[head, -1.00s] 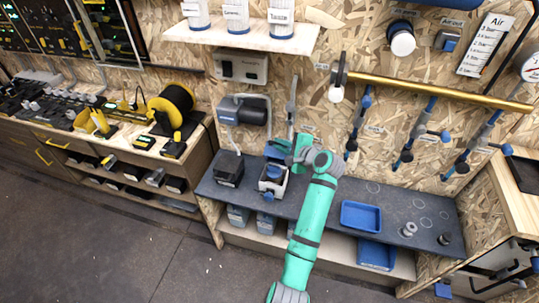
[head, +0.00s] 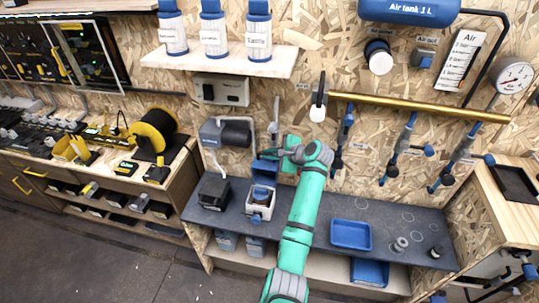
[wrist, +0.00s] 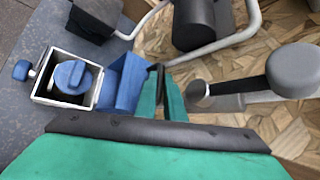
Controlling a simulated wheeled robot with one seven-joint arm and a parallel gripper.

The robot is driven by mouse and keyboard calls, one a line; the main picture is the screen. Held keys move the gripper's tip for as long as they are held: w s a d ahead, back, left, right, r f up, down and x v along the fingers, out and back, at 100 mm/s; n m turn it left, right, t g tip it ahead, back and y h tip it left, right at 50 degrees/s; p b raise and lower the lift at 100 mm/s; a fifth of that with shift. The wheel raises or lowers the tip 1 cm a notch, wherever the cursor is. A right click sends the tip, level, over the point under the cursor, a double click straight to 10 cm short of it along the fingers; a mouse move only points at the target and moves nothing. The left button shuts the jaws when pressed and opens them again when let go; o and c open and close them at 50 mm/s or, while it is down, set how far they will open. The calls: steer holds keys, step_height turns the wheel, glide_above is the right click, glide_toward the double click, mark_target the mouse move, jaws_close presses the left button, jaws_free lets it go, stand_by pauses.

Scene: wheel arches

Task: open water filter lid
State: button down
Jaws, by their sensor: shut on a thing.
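The water filter is a white-grey square box (head: 260,211) on the dark bench, with a round blue cap (wrist: 72,77) inside. Its blue lid (wrist: 122,82) stands swung up at the box's wall side, so the inside shows in the wrist view. The lid also shows in the head view (head: 264,167), behind the box. My green gripper (wrist: 160,80) is at the lid's outer edge, shut on it. The exact contact is partly hidden by the fingers. In the head view my gripper (head: 277,153) is above and behind the box, near the wall.
A black box (head: 214,192) stands left of the filter. A dark cylinder on a bracket (head: 236,133) and a grey lever (wrist: 295,70) are close to my gripper. A blue tray (head: 351,234) lies to the right. Bare bench lies between filter and tray.

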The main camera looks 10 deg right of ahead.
steer(key=shift+w+a+r, duration=0.1)
steer(key=shift+w+r, duration=0.05)
steer(key=shift+r, duration=0.25)
steer(key=c, duration=1.8)
jaws_free()
steer(key=shift+c, duration=0.2)
steer(key=shift+d+f, duration=0.1)
steer(key=shift+d, duration=0.1)
